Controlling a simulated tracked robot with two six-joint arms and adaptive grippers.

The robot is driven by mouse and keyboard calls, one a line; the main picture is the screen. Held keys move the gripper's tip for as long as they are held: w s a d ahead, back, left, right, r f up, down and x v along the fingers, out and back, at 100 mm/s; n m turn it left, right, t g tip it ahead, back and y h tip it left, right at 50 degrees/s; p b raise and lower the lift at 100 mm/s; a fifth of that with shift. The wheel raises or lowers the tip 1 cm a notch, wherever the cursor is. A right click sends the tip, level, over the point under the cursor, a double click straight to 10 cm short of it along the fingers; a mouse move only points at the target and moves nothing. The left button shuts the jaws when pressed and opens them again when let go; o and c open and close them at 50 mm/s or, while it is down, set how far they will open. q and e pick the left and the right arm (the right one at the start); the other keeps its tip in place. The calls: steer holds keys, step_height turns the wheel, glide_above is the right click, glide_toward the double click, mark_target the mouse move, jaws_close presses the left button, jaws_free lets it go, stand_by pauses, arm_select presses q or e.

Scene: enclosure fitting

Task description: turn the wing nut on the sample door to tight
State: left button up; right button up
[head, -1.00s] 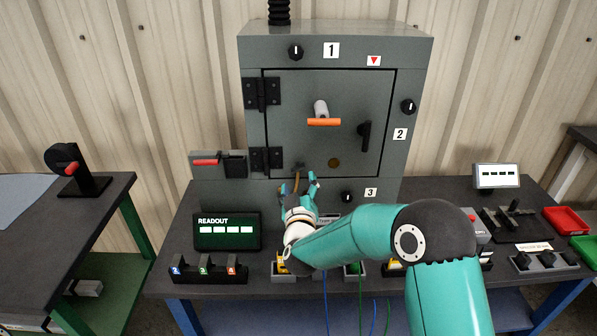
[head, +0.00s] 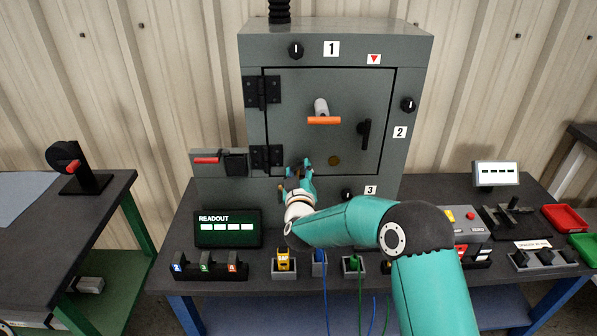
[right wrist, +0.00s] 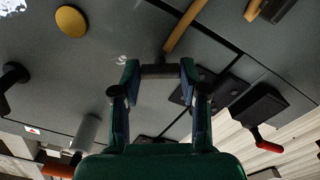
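My right gripper (head: 299,170) is at the lower left of the grey enclosure's door (head: 290,110). In the right wrist view its two fingers (right wrist: 160,72) stand apart, one at each end of a small dark bar (right wrist: 160,71), which appears to be the wing nut. I cannot tell if the fingers press on it or only stand around it. A tan strip (right wrist: 185,28) runs off from beside the bar. In the head view the fingers mostly hide the nut. My left gripper is not in view.
The door carries an orange-barred handle (head: 323,120), a black latch (head: 365,134) and a brass disc (head: 334,162). Black hinges (head: 266,157) are close to the gripper's left. Below stand a readout screen (head: 227,229) and several connectors in holders (head: 284,263).

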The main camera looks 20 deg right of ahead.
steer(key=c, duration=0.3)
steer(key=shift+a+f+m+b, duration=0.1)
steer(key=shift+f+m+b, duration=0.15)
steer(key=shift+m+b, duration=0.8)
steer(key=shift+c, duration=0.2)
steer(key=m+b, duration=0.6)
steer(key=b, duration=0.2)
steer(key=shift+m, duration=0.25)
steer(key=shift+m+b, duration=0.9)
steer(key=m+b, duration=0.5)
steer(key=m, duration=0.1)
steer(key=m+b, duration=0.2)
steer(key=m, duration=0.1)
steer(key=shift+m, duration=0.4)
steer(key=shift+m+b, duration=1.15)
steer(key=shift+m, duration=0.45)
